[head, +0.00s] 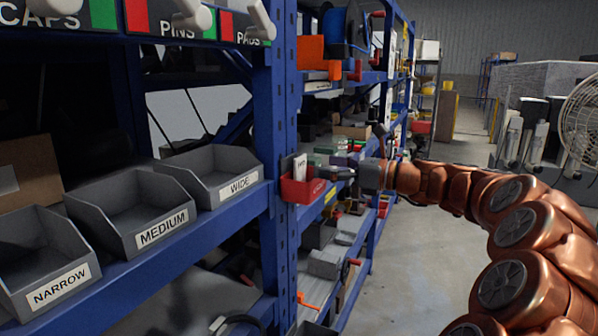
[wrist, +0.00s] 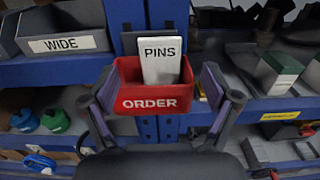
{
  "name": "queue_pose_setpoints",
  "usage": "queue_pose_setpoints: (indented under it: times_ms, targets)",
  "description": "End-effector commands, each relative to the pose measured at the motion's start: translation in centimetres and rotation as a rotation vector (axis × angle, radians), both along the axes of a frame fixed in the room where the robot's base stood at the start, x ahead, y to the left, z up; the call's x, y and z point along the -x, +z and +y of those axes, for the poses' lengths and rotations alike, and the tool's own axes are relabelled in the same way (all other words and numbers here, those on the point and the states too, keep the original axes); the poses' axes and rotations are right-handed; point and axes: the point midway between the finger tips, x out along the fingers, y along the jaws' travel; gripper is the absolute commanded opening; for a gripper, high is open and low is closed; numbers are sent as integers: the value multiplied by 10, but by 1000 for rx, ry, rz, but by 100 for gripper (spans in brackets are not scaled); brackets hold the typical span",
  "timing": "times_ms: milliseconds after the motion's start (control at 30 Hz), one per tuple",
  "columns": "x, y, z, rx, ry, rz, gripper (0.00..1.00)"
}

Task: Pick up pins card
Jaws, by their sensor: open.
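The pins card (wrist: 160,62) is a white card marked PINS. It stands upright in the red ORDER box (wrist: 152,106), its upper part showing above the rim and its lower part hidden inside. In the head view the card (head: 300,167) and the red box (head: 299,189) show small on the blue shelf post. My gripper (wrist: 160,98) is open and empty in the wrist view, its fingers on the left and right sides of the red box and card. In the head view my gripper (head: 335,172) reaches in from the right, close to the box.
Grey bins marked NARROW (head: 48,265), MEDIUM (head: 135,210) and WIDE (head: 215,172) sit on the blue shelf to the left. Levers labelled CAPS, PINS and PADS (head: 250,28) are above. A green-and-white box (wrist: 280,72) sits right of the red box. The floor (head: 420,270) at right is clear.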

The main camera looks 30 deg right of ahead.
Motion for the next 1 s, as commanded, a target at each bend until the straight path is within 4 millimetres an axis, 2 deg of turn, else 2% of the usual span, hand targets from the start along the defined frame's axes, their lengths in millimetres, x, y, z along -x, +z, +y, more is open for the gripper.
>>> queue_pose_setpoints:
  times_ms: [400,767,1000]
  targets:
    - [-44,0,26,1,5,0,88]
    - [-50,-2,28,2,1,0,88]
    - [-50,-2,28,3,1,1,62]
